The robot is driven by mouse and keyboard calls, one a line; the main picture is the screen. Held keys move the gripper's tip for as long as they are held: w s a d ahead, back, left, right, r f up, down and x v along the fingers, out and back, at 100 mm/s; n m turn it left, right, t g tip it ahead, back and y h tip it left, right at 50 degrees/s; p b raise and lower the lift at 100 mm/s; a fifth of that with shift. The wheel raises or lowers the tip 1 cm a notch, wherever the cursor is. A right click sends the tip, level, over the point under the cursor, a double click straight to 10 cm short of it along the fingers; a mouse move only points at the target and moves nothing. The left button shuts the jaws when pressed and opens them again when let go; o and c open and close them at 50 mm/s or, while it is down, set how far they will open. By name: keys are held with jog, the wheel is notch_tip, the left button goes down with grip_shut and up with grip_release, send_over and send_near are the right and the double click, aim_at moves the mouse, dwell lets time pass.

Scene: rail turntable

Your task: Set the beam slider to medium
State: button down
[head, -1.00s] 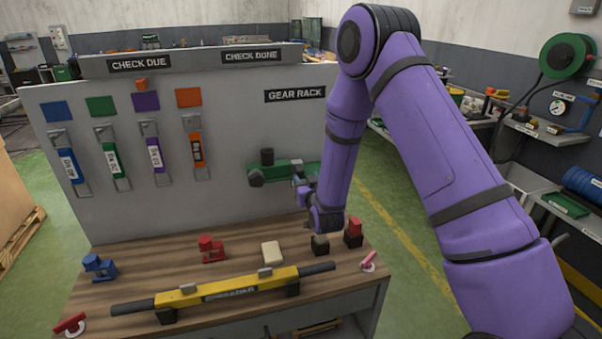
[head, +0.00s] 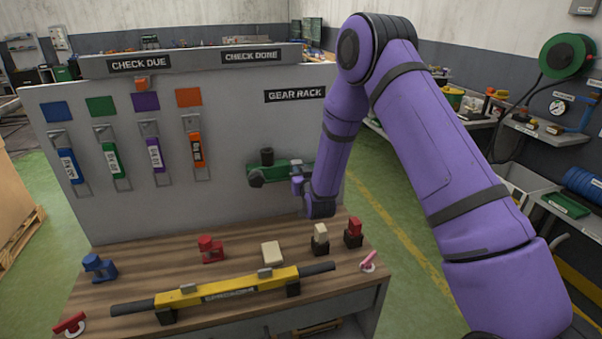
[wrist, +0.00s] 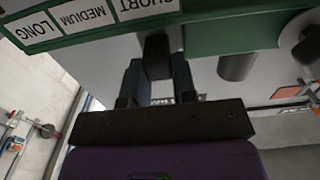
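The beam slider's green body (head: 272,175) is mounted on the grey panel under the GEAR RACK sign. In the wrist view its green edge (wrist: 225,38) carries white labels LONG, MEDIUM (wrist: 85,16) and SHORT (wrist: 144,8). A black slider knob (wrist: 157,52) sticks out beside the SHORT label. My gripper (wrist: 160,80) has one finger on each side of the knob, with no clear gap, and appears shut on it. In the head view my gripper (head: 298,186) is at the right part of the green body, and my wrist hides part of it.
The bench (head: 130,252) below holds a yellow beam (head: 225,288) with black ends, a blue clamp (head: 99,266), a red clamp (head: 210,249) and small blocks on black stands. Coloured tags (head: 197,149) hang on the panel at left. A rail with CHECK signs runs along the top.

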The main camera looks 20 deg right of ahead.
jog(key=d, duration=0.5)
jog(key=c, duration=0.9)
grip_release()
jog(key=s, duration=1)
jog(key=shift+s, duration=0.4)
